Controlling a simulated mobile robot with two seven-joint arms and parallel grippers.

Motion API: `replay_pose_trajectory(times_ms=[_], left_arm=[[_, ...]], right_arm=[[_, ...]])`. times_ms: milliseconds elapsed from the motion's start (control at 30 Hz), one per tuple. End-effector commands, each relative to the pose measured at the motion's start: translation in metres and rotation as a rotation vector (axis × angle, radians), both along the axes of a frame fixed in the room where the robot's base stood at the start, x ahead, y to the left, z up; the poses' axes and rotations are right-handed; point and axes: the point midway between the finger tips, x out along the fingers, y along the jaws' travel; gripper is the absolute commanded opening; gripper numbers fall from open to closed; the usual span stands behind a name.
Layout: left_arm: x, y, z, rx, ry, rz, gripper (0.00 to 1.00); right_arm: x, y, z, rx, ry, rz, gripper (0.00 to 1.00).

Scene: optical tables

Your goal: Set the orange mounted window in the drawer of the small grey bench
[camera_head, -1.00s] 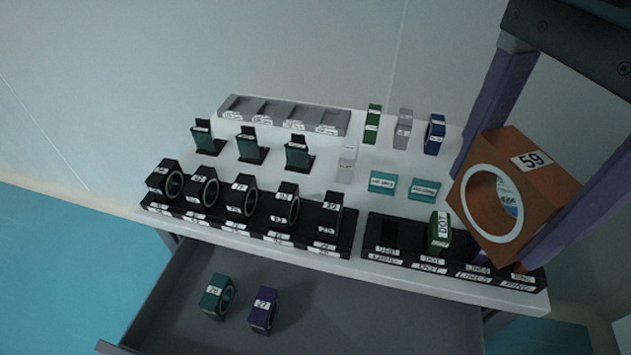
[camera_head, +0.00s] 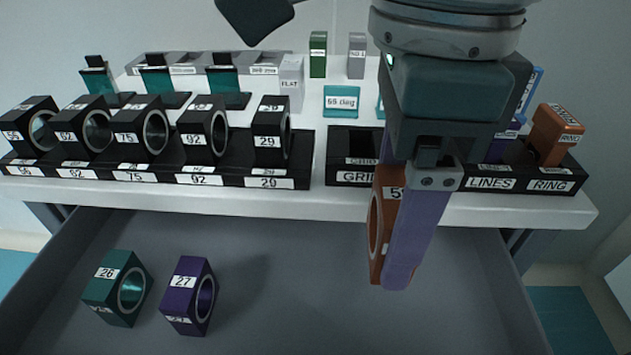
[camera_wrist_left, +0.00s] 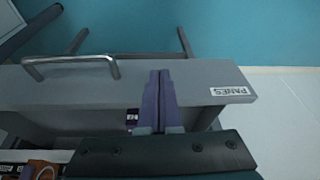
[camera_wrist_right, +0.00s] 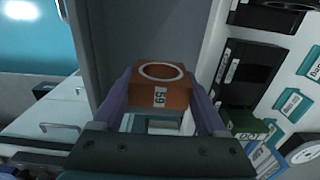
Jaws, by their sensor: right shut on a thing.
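The orange mounted window (camera_head: 386,205), labelled 59 and with a round pale-rimmed opening, is held between the fingers of my right gripper (camera_head: 398,270). It is over the right-hand part of the open grey drawer (camera_head: 330,320), apparently above its floor. In the right wrist view the orange window (camera_wrist_right: 146,100) sits between both purple fingers. My left gripper (camera_wrist_left: 160,85) shows in the left wrist view with its fingers together and empty, by the drawer's front panel (camera_wrist_left: 185,82), labelled PANES.
A teal mount 26 (camera_head: 105,290) and a purple mount 27 (camera_head: 182,295) stand in the drawer's left part. The drawer floor right of them is clear. The bench top above carries a black rack (camera_head: 100,178) of black mounts and another rack with an orange RING piece (camera_head: 552,135).

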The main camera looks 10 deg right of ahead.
Motion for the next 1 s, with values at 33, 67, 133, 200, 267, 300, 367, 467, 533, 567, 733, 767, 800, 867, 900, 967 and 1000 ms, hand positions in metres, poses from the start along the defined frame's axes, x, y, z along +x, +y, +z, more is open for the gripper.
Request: replay_pose_trajectory(times_ms=[33,67,133,200,267,300,367,467,533,567,733,767,800,867,900,967,1000], left_arm=[[0.0,0.0,-0.006,0.0,0.0,0.0,0.0],[0.0,0.0,-0.008,0.0,0.0,0.0,0.0],[0.0,0.0,-0.011,0.0,-0.001,0.0,0.0],[0.0,0.0,-0.015,0.0,-0.001,0.0,0.0],[0.0,0.0,-0.016,0.0,-0.001,0.0,0.0],[0.0,0.0,-0.017,0.0,-0.001,0.0,0.0],[0.0,0.0,-0.018,0.0,-0.001,0.0,0.0],[0.0,0.0,-0.019,0.0,-0.001,0.0,0.0],[0.0,0.0,-0.021,0.0,-0.001,-0.001,0.0],[0.0,0.0,-0.023,0.0,-0.001,-0.001,0.0],[0.0,0.0,-0.03,0.001,-0.001,-0.001,0.0],[0.0,0.0,-0.03,0.001,-0.001,-0.002,0.0],[0.0,0.0,-0.03,0.002,-0.001,-0.001,0.0],[0.0,0.001,-0.029,0.003,-0.001,-0.002,0.0],[0.0,0.001,-0.029,0.004,-0.002,-0.002,0.0],[0.0,0.001,-0.029,0.004,-0.002,-0.003,0.0],[0.0,0.001,-0.03,0.004,-0.002,-0.003,0.0]], right_arm=[[-0.001,0.0,-0.019,-0.001,0.006,-0.001,0.05],[-0.001,0.0,-0.028,-0.002,0.005,0.0,0.05],[-0.001,0.0,-0.047,-0.001,0.004,0.0,0.05],[-0.001,0.0,-0.063,0.0,0.003,0.001,0.05],[-0.001,0.0,-0.073,-0.001,0.001,0.001,0.05],[0.0,0.0,-0.078,0.0,0.0,0.002,0.05],[0.0,0.0,-0.082,0.001,-0.001,0.002,0.05],[0.0,0.0,-0.088,0.0,-0.001,0.001,0.05],[0.0,0.0,-0.095,0.001,0.0,0.002,0.05],[0.0,0.0,-0.099,0.0,0.0,0.002,0.05],[0.0,0.001,-0.126,0.0,0.0,0.002,0.05],[0.0,0.0,-0.128,0.001,-0.001,0.002,0.05],[0.0,0.0,-0.129,0.0,-0.002,0.002,0.05],[0.0,0.0,-0.128,0.0,-0.002,0.003,0.05],[0.0,0.0,-0.128,0.0,-0.002,0.003,0.05],[0.0,0.0,-0.127,0.0,-0.002,0.003,0.05],[0.0,0.0,-0.128,0.0,-0.002,0.003,0.05]])
